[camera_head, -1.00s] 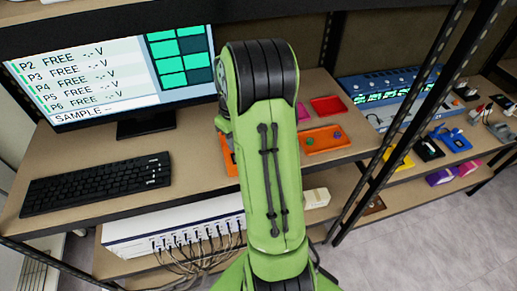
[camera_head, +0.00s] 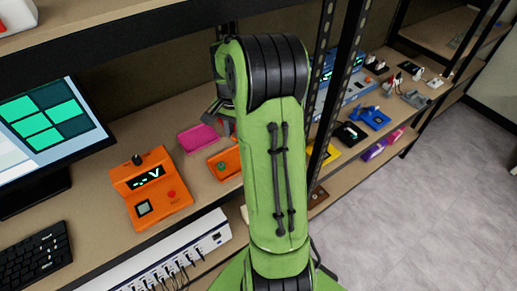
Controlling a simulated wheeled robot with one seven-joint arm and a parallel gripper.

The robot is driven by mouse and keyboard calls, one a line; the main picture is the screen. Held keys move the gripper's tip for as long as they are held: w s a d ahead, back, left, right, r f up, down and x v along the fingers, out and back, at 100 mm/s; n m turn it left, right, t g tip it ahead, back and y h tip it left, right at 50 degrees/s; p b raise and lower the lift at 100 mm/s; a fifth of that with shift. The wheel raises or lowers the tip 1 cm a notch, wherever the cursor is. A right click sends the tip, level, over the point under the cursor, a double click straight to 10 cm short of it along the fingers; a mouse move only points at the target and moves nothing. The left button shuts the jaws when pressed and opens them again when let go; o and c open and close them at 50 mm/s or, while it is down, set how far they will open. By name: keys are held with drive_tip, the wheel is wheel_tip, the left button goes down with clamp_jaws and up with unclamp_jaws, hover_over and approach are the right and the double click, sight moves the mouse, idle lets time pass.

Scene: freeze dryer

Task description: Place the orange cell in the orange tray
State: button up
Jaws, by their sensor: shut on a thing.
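The orange tray (camera_head: 232,157) lies on the bench left of my arm. A small green-topped piece (camera_head: 222,167) sits in it, and my arm hides its right part. My gripper (camera_head: 223,118) shows only in part, behind my arm and above the back of the bench, beyond the orange tray. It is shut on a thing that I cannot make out. I cannot pick out the orange cell for certain.
An orange tester (camera_head: 150,190) with a display stands left of the tray. A magenta tray (camera_head: 198,138) lies behind the orange tray. A monitor (camera_head: 50,130) and keyboard (camera_head: 35,253) are at left. A dark rack post (camera_head: 335,100) rises right of my arm.

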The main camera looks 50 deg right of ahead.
sight(236, 160)
drive_tip(key=f, duration=0.9)
drive_tip(key=shift+a+f, duration=0.2)
drive_tip(key=shift+a, duration=0.15)
drive_tip(key=shift+w+a, duration=0.1)
drive_tip(key=shift+f+b, duration=0.2)
drive_tip(key=shift+b, duration=0.15)
drive_tip(key=o, duration=0.8)
wheel_tip(236, 160, up, 12)
drive_tip(key=shift+r+p, duration=0.25)
drive_tip(key=shift+p, duration=0.35)
